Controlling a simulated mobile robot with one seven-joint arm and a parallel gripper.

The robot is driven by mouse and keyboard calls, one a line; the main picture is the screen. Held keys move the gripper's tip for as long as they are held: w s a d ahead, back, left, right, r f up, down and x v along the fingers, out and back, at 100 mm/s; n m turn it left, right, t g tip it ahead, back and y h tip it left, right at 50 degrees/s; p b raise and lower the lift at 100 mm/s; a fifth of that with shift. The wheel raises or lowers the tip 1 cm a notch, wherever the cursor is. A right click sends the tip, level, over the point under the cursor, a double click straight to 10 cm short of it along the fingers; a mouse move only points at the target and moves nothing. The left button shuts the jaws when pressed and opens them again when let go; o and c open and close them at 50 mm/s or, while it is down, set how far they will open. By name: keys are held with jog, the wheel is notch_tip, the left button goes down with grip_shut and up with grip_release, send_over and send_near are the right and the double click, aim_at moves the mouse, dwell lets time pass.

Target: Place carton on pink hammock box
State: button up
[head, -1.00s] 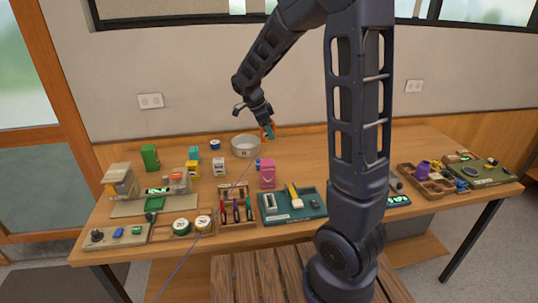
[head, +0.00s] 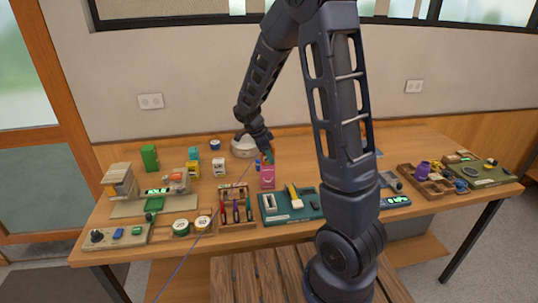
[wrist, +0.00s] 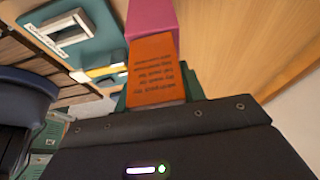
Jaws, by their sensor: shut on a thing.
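My gripper (head: 267,156) is shut on an orange carton (wrist: 155,62) with dark printed text. The green fingertips show on both sides of the carton in the wrist view. The pink hammock box (head: 267,180) stands upright on the table, left of the middle. The carton and fingertips appear at the top edge of the box in the head view. In the wrist view the pink box (wrist: 150,16) shows just beyond the carton's end. I cannot tell whether they touch. Most of the carton is hidden by the fingers in the head view.
A teal tray (head: 305,212) with tools lies in front right of the pink box. A screwdriver rack (head: 237,216) stands front left. Table behind right looks clear.

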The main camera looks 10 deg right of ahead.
jog(key=shift+f, duration=0.1)
jog(key=o, duration=1.1)
jog(key=shift+c, duration=0.2)
jog(key=v, duration=1.1)
jog(key=s+d+r+n+t+y, duration=0.1)
jog(key=s+d+r+n+y, duration=0.2)
jog(key=s+d+r+n, duration=0.65)
jog(key=s+d+r+n+t, duration=0.1)
jog(key=s+d+n, duration=0.1)
jog(key=s+n, duration=0.2)
jog(key=s+d+n+t+y, duration=0.1)
jog(key=s+d+n+t, duration=0.1)
jog(key=s, duration=0.8)
jog(key=shift+s+d+r+n+t, duration=0.35)
jog(key=shift+d+n, duration=0.4)
jog(key=shift+n, duration=0.5)
